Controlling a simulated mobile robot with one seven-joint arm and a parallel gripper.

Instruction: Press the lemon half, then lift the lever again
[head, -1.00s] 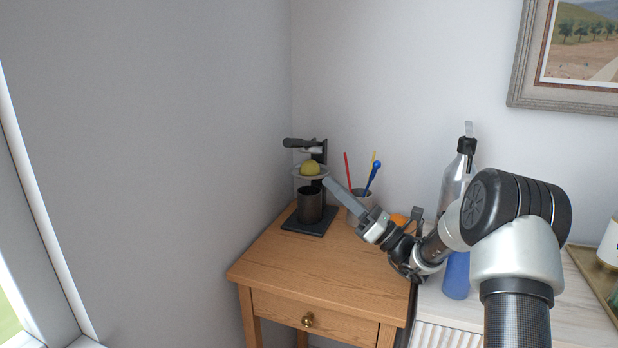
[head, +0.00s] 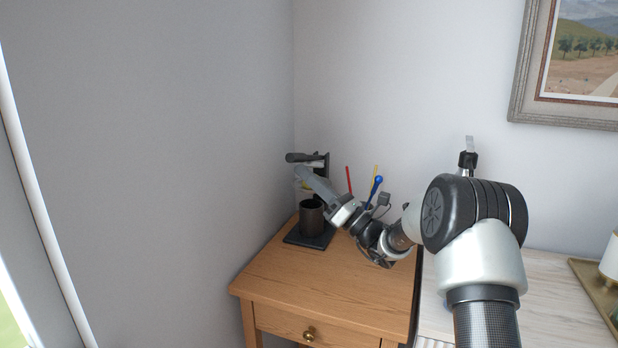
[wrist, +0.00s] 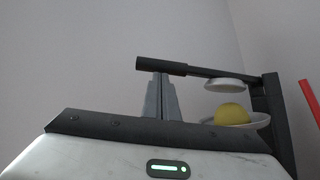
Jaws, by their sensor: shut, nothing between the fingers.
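The dark press stands on the wooden cabinet in the head view, its base (head: 294,237) flat on the top. Its lever (head: 298,157) is up, and in the wrist view the lever grip (wrist: 150,65) points left. The yellow lemon half (wrist: 231,114) sits in the pale dish (wrist: 263,121), with a clear gap below the pressing disc (wrist: 225,85). My gripper (head: 302,172) is shut and empty and largely covers the lemon in the head view. In the wrist view its fingers (wrist: 161,80) end just under the lever grip; contact cannot be told.
A dark cup (head: 312,218) stands on the press base under the dish. A holder with a red stick (head: 349,180) and a blue utensil (head: 375,187) is right of the press, partly behind my arm. The cabinet top (head: 290,278) is clear in front; a wall is close left.

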